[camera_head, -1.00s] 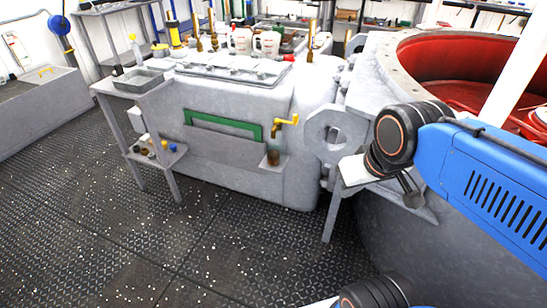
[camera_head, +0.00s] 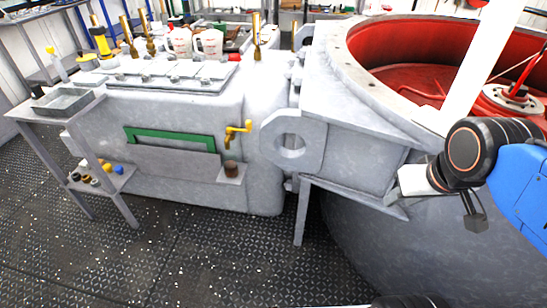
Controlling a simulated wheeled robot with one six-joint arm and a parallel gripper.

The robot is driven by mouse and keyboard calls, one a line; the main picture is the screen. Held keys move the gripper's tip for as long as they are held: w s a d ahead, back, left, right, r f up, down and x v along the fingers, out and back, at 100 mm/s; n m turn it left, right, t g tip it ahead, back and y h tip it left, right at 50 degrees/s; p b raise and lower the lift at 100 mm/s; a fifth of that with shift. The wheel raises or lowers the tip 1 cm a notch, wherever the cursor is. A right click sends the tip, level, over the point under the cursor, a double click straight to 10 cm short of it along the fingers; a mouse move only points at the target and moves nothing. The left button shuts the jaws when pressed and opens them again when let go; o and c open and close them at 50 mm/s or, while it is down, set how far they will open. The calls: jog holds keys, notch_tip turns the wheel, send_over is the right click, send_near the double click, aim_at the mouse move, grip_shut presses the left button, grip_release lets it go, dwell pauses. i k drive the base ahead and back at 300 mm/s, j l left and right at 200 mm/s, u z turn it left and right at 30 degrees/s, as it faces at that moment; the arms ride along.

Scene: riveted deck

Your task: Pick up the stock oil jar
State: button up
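A small brown jar (camera_head: 231,169) stands on a little ledge on the front of the grey tank, below a yellow tap (camera_head: 237,131). It looks like the oil jar, but no label can be read. My arm is at the right, well apart from the jar. A small dark part (camera_head: 475,217) hangs below its black joint and may belong to my gripper. The fingers cannot be made out, and nothing is seen held.
A large round vessel with a red inside (camera_head: 420,75) fills the right. A grey side stand (camera_head: 60,115) at the left bears a tray and small coloured items. White jugs (camera_head: 209,43) stand behind the tank. The dark deck (camera_head: 215,260) in front is clear.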

aim_at(230, 162)
jog(key=j+z, duration=0.4)
jog(key=j, duration=0.2)
jog(key=j+z, duration=0.45)
jog(key=j, duration=0.15)
jog(key=k+j+z, duration=0.15)
jog(key=j+z, duration=0.25)
jog(key=j, duration=0.2)
jog(key=k+j, duration=0.1)
jog(key=j, duration=0.3)
jog(key=k+j+z, duration=0.1)
jog(key=j, duration=0.35)
jog(key=k+j, duration=0.2)
jog(key=j, duration=0.2)
jog(key=k+j, duration=0.1)
jog(key=j, duration=0.3)
jog(key=k+j+z, duration=0.1)
jog(key=j, duration=0.3)
jog(key=k+j, duration=0.2)
jog(key=j, duration=0.2)
jog(key=k+j, duration=0.15)
jog(key=j, duration=0.25)
jog(key=k+j+z, duration=0.1)
jog(key=j, duration=0.3)
